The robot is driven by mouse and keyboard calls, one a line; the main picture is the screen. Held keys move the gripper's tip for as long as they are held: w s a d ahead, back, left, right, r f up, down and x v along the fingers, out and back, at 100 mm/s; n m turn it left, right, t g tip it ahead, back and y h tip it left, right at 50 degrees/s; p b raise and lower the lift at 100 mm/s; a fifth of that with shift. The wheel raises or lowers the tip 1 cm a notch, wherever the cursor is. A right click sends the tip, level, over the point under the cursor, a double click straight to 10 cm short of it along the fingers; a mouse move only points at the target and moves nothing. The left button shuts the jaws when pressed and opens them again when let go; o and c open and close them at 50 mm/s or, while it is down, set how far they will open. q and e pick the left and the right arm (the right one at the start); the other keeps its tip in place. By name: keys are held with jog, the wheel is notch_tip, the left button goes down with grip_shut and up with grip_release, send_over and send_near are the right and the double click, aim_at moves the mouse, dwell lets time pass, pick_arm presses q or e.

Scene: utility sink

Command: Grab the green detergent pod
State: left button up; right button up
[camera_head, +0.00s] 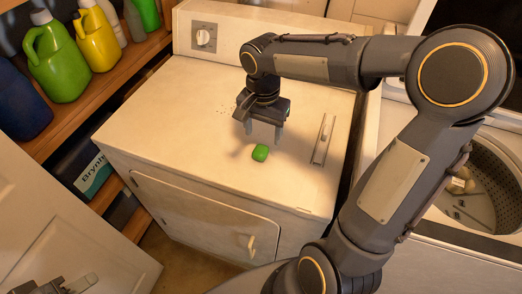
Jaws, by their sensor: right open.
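The green detergent pod (260,153) lies on the white top of the dryer (180,110), near the middle of its front half. My right gripper (264,136) is above and just behind the pod, pointing down with its two fingers apart. Nothing shows between the fingers, and the pod looks clear of them. The exact height of the fingertips above the top is hard to tell. Part of my left arm (65,285) shows at the bottom left corner; whether its gripper is open or shut cannot be made out.
A small lint slot cover (323,140) lies right of the pod. An open washer drum (465,205) is at the right. A wooden shelf with green (57,65) and yellow (97,38) bottles stands at the left. The dryer top around the pod is mostly clear.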

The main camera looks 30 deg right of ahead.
aim_at(261, 149)
jog(key=f, duration=0.7)
jog(key=shift+w+a+p, duration=0.2)
jog(key=shift+p, duration=0.2)
jog(key=shift+c, duration=0.4)
jog(key=c, duration=1)
